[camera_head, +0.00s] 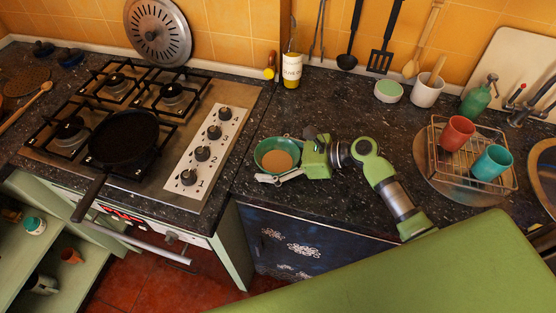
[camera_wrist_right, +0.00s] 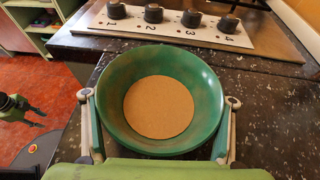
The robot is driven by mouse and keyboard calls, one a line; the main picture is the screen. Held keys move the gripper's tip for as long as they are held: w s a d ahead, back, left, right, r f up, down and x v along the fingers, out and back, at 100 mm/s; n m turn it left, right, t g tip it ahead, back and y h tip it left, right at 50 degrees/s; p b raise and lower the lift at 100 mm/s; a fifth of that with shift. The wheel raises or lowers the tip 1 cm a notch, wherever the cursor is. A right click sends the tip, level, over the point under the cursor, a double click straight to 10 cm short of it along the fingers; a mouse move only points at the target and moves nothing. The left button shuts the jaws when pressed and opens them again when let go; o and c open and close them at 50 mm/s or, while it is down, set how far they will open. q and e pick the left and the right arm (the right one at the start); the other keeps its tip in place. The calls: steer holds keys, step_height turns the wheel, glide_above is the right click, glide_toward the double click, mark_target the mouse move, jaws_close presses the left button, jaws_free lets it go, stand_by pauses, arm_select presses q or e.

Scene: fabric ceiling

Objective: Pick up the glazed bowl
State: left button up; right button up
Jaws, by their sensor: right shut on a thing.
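The glazed bowl (camera_head: 276,155) is green with a round tan inside bottom. In the head view it is at the dark speckled counter, just right of the stove's knob panel. My right gripper (camera_head: 283,160) comes in from the right and has its fingers on either side of the bowl. In the right wrist view the bowl (camera_wrist_right: 160,98) fills the middle, and the fingers of my right gripper (camera_wrist_right: 159,125) press against its left and right sides. Whether the bowl touches the counter is hard to tell.
The stove (camera_head: 150,115) with a black pan (camera_head: 124,138) is at the left. A wire rack (camera_head: 470,165) with red and teal cups is at the right. The counter's front edge is close to the bowl.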

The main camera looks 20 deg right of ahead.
mark_target(258, 153)
steer(key=shift+r, duration=0.1)
steer(key=shift+r, duration=0.25)
step_height(258, 153, up, 3)
steer(key=shift+f+b, duration=0.15)
steer(key=shift+b, duration=0.2)
steer(key=s+r, duration=0.1)
steer(key=s+a+r, duration=0.1)
steer(key=s+r, duration=0.1)
steer(key=s+a+r, duration=0.1)
steer(key=r, duration=0.1)
steer(key=shift+s+a+r, duration=0.1)
steer(key=shift+s+r, duration=0.05)
steer(key=shift+r, duration=0.05)
steer(key=s+a+r, duration=0.4)
steer(key=s, duration=0.4)
steer(key=shift+a+r, duration=0.15)
